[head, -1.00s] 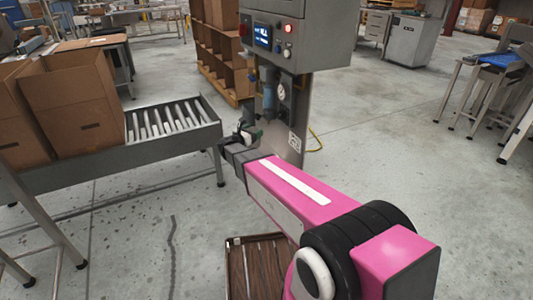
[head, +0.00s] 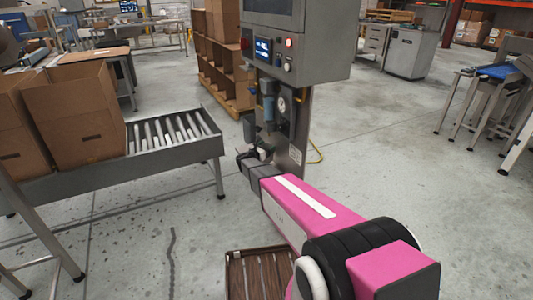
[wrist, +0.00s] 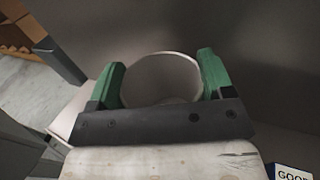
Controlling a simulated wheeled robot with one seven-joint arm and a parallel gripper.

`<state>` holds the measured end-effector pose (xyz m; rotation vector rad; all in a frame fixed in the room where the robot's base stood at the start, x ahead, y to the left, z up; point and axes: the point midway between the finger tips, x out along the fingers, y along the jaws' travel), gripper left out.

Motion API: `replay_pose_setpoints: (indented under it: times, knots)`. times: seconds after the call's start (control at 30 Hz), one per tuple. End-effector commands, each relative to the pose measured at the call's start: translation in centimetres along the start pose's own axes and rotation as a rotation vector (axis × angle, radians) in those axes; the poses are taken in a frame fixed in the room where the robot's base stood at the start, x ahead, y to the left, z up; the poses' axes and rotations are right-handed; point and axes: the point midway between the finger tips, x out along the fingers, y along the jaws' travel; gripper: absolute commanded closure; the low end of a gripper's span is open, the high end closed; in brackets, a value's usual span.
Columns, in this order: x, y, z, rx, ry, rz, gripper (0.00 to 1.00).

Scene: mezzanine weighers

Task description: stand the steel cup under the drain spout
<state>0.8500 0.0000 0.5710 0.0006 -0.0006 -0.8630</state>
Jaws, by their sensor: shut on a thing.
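My gripper (head: 254,158) is at the grey machine column in the head view, low beside the air unit. In the wrist view my gripper (wrist: 162,82) has its two green fingers on either side of a round, pale grey cup (wrist: 163,70). It is shut on the cup, whose open rim faces the camera. The blue-bowled filter unit (head: 268,106) hangs on the column above my gripper. Its drain spout is too small and dark to make out clearly. Whether the cup is exactly below it, I cannot tell.
A grey control box (head: 295,42) overhangs the column. A roller conveyor (head: 175,160) with open cardboard boxes (head: 88,120) stands at the left. A brown slatted crate (head: 258,272) lies on the floor at the front.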

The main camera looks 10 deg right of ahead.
Motion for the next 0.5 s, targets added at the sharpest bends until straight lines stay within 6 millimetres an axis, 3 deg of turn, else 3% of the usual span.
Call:
replay_pose_setpoints:
  times: [0.2,0.5]
  knots:
    - [0.0,0.1,-2.9,-0.002,-0.001,0.000,0.64]
    - [0.0,0.0,-3.1,0.000,-0.001,0.000,0.64]
